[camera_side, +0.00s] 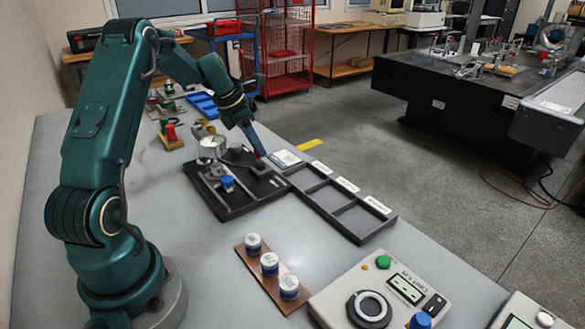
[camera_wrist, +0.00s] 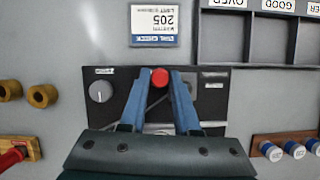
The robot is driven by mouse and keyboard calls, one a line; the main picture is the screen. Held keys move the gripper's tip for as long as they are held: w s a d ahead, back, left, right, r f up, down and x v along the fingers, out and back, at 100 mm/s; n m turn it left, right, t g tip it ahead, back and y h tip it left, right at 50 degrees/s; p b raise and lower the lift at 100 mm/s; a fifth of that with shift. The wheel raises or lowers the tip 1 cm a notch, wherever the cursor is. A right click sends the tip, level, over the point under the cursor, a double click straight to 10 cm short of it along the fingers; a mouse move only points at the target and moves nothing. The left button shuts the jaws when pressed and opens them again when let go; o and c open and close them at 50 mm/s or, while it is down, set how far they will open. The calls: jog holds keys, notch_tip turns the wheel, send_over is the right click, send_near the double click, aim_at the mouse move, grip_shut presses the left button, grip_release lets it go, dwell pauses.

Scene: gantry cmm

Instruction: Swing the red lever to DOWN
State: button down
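The red lever shows in the wrist view as a round red knob (camera_wrist: 160,77) at the upper edge of a dark panel (camera_wrist: 213,103). My gripper (camera_wrist: 161,76) has its two blue fingers on either side of this knob, and the knob fills the gap between the tips. The lever's shaft and pivot are mostly hidden by my fingers and wrist. The lever's DOWN marking cannot be read.
A grey dial (camera_wrist: 100,91) sits left of the lever on the panel. A label card (camera_wrist: 155,22) lies beyond it. A divided black tray (camera_side: 345,205) adjoins the panel. Blue-and-white capped jars (camera_side: 270,264) and a control box (camera_side: 385,290) stand nearer the front. A red-handled clamp (camera_side: 170,132) stands behind.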

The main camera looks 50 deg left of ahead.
dwell(0.3)
jog(key=m, duration=0.1)
jog(key=w+m+h, duration=0.1)
jog(key=m, duration=0.2)
jog(key=shift+w+d+m+g+h, duration=0.2)
jog(key=shift+d+m+g+h, duration=0.1)
jog(key=shift+d, duration=0.05)
jog(key=shift+w+d+m+g+h, duration=0.15)
jog(key=shift+d+m+h, duration=0.1)
jog(key=shift+m, duration=0.5)
jog(key=shift+w+d+m+g+h, duration=0.2)
jog(key=shift+m+h, duration=0.1)
jog(key=shift+m, duration=0.4)
jog(key=shift+w+d+m+g+h, duration=0.15)
jog(key=shift+m+h, duration=0.1)
jog(key=shift+m, duration=0.5)
jog(key=c, duration=0.6)
grip_release()
jog(key=shift+c, duration=0.2)
jog(key=shift+s, duration=0.1)
